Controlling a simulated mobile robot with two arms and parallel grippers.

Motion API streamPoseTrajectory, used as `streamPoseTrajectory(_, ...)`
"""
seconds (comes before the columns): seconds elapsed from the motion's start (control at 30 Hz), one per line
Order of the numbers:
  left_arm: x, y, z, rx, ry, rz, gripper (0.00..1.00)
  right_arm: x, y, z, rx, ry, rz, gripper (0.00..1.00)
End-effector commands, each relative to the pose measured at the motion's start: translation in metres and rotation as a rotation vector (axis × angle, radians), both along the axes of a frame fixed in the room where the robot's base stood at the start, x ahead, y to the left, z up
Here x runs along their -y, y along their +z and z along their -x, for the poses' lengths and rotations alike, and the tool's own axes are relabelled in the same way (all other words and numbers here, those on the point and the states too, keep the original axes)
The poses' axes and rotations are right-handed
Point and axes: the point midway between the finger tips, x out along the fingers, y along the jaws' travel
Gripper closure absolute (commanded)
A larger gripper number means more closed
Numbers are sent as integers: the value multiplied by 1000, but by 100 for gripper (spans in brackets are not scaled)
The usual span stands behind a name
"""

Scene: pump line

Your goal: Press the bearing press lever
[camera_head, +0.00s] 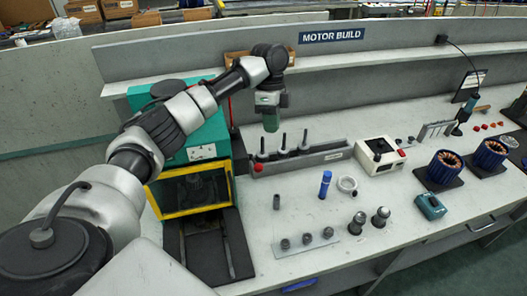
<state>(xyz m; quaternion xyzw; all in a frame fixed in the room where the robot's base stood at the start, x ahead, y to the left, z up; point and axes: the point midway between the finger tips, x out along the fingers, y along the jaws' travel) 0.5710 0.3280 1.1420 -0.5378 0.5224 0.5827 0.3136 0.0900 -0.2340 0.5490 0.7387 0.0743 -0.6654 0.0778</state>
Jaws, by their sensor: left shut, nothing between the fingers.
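The bearing press is the green machine (206,138) with a yellow-framed window (190,189) at the left of the bench. My left arm crosses in front of it and hides part of its top and left side. A thin red and dark upright piece (230,112) shows at its right edge; I cannot tell whether it is the lever. My left gripper (271,122) points down, shut and empty, to the right of the press and above the rack of upright pins (326,157). It looks apart from the press. My right gripper is not in view.
A white box with a black top (379,150) stands right of the rack. A blue cylinder (325,184), a white ring (347,184) and a clear plate (289,246) with small parts lie in front. Stators (443,167) stand at right. The bench's front middle is partly clear.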

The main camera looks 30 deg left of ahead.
Motion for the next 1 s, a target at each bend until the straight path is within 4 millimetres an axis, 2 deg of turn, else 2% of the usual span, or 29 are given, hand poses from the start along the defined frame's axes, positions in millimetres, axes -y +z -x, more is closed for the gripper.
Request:
streamPoseTrajectory(0.03, 2, -8, 4, -5, 0, -2, 100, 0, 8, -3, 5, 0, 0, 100)
streamPoseTrajectory(0.2, 9, -41, 12, -4, 0, -1, 100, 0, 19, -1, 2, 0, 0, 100)
streamPoseTrajectory(0.4, 5, -57, 35, -3, 0, -2, 100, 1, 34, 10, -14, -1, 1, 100)
streamPoseTrajectory(0.6, 5, -65, 44, 0, 0, -1, 100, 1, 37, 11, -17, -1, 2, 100)
streamPoseTrajectory(1.0, 5, -67, 43, 3, 0, -4, 100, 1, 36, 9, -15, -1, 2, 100)
